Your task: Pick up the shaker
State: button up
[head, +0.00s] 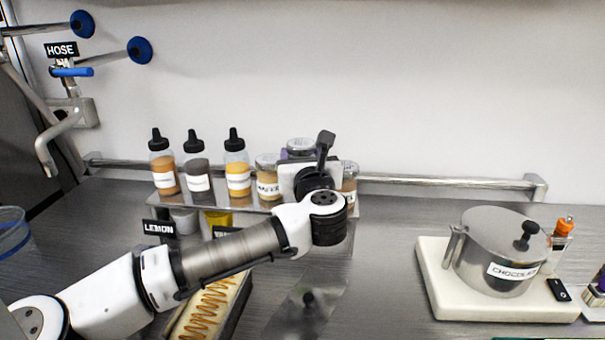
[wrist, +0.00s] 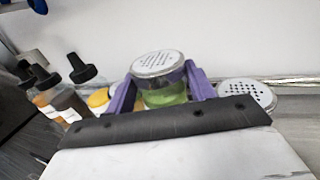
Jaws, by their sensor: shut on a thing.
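The shaker (wrist: 162,66) has a perforated metal lid and green contents in a clear body. It stands between the two purple fingers of my gripper (wrist: 160,88) in the wrist view, which are shut on it from both sides. Its lower part is hidden behind the dark edge of my gripper. In the head view its lid (head: 301,144) shows above my wrist, higher than the neighbouring jar lids. I cannot tell whether its base is clear of the shelf. A second perforated lid (wrist: 247,92) shows to the right in the wrist view.
A shelf (head: 200,207) holds several black-capped bottles (head: 237,178) left of my gripper and a labelled jar (head: 267,187) close by. A wall rail (head: 440,180) runs behind. A lidded pot (head: 495,258) stands on a white base at right. Bare counter lies between.

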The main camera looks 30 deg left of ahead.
notch_tip(320, 180, up, 13)
jog(key=b, duration=0.1)
jog(key=shift+r, duration=0.2)
jog(key=o, duration=0.3)
jog(key=c, duration=0.3)
jog(key=shift+d, duration=0.1)
jog(key=shift+d, duration=0.1)
